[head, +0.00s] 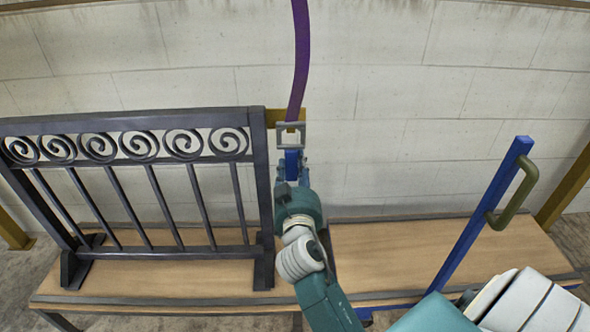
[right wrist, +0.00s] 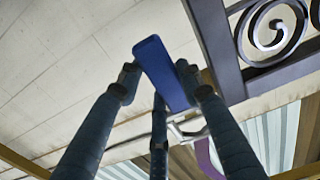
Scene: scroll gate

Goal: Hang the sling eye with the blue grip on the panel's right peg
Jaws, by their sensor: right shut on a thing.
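The panel is a dark iron gate (head: 258,190) with a row of scrolls, standing upright on the bench at left; its scrolls also show in the right wrist view (right wrist: 277,32). A purple sling (head: 300,55) hangs from above and ends in a grey square eye (head: 305,134). The eye is just right of the panel's top right corner. The blue grip (head: 291,160) is below the eye. My right gripper (head: 291,174) is shut on the blue grip (right wrist: 163,72), a finger on each side. I cannot make out the right peg or whether the eye touches it. My left gripper is out of view.
A wooden bench (head: 400,258) carries the panel. A blue post (head: 480,215) with an olive handle (head: 512,200) stands at right. An ochre piece (head: 274,116) shows behind the panel's top right corner. The space between panel and blue post is mostly free.

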